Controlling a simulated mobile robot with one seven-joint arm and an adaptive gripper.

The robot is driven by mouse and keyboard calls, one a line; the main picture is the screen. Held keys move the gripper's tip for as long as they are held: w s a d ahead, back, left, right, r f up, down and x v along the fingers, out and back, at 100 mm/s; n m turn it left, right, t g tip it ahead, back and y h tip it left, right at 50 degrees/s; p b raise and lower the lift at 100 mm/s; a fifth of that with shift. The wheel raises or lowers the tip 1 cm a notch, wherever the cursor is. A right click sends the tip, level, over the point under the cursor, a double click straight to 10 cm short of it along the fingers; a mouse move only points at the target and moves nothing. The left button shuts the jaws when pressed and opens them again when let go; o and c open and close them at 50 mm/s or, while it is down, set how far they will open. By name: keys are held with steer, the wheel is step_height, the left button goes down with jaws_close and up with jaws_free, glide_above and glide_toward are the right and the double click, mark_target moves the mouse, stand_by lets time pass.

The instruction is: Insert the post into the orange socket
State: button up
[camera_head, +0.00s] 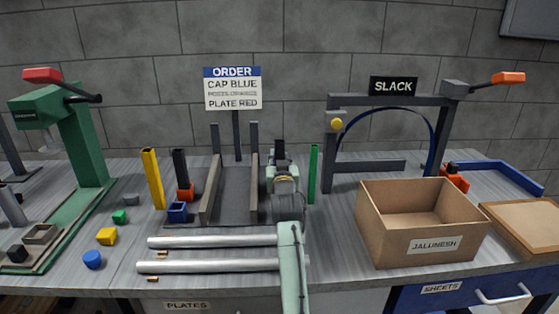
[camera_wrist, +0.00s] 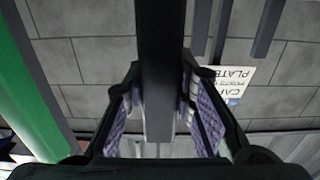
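My gripper (camera_head: 280,166) is above the back of the table, between the grey channel and a green post. In the wrist view, its purple-padded fingers (camera_wrist: 160,100) are closed against both sides of a dark grey post (camera_wrist: 160,70). The top of this post also shows above the gripper in the head view (camera_head: 280,148). The small orange socket (camera_head: 186,193) is on the table left of the channel, well left of my gripper. Another dark post (camera_head: 180,164) stands upright at it; I cannot tell whether it is inside or behind.
A grey walled channel (camera_head: 235,200) lies between my gripper and the orange socket. A blue socket (camera_head: 177,212), yellow post (camera_head: 153,178) and green post (camera_head: 313,174) stand nearby. Two silver rods (camera_head: 210,266) lie in front. A cardboard box (camera_head: 372,230) is at right.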

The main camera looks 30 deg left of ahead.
steer(key=o, duration=0.5)
steer(key=shift+f, duration=0.8)
steer(key=shift+s+d+f, duration=0.1)
steer(key=shift+s+d, duration=0.3)
steer(key=shift+s, duration=0.1)
steer(key=v, duration=0.2)
steer(key=r+v, duration=0.1)
steer(key=v, duration=0.3)
steer(key=shift+s+d+r, duration=0.2)
steer(key=shift+s+r, duration=0.1)
steer(key=shift+s, duration=0.05)
